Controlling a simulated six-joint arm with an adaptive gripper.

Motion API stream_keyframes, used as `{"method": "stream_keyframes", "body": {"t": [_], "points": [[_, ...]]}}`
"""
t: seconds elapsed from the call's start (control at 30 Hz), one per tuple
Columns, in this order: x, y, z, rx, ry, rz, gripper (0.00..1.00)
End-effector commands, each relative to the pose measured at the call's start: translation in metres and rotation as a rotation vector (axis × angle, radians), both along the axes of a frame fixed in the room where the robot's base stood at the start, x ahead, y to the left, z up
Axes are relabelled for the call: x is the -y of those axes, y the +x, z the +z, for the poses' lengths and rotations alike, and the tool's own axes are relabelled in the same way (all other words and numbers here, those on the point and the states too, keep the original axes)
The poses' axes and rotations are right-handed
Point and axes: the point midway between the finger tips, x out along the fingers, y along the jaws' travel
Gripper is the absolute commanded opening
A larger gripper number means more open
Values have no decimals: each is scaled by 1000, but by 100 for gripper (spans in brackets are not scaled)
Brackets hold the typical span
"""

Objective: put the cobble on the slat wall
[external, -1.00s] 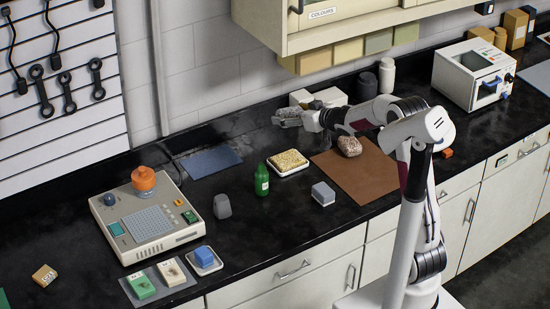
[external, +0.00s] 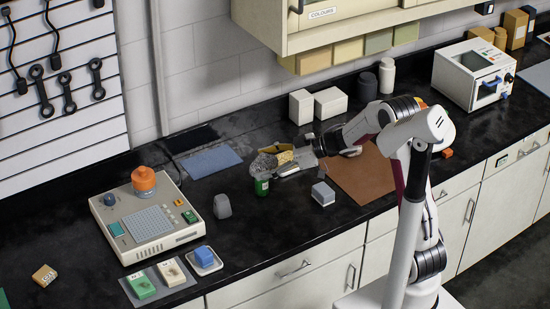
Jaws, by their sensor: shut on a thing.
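My gripper (external: 280,163) is over the middle of the counter, above the yellow-topped tray and the green bottle. It is shut on a grey, rough-looking thing (external: 262,163); I cannot tell whether this is the cobble. The brown mottled stone seen earlier on the brown mat (external: 365,182) is now hidden behind my arm or out of sight. The white slat wall (external: 60,137) stands at the upper left, with dark spanners and cables hanging on it.
The green bottle (external: 262,187) stands under my gripper, partly covered. A grey rounded block (external: 222,207), a grey-blue cube (external: 323,194) and a beige device with an orange knob (external: 144,181) stand nearby. A blue mat (external: 211,161) lies behind.

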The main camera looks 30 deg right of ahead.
Motion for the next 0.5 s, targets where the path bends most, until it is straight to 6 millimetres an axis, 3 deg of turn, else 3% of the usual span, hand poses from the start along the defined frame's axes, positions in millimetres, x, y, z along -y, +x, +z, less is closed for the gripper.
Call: {"method": "stream_keyframes", "body": {"t": [0.1,0.3,0.5], "points": [[-15,-27,-17,-2,4,112,32],[-27,-64,-37,1,3,239,32],[-30,-73,-41,4,2,243,32]]}}
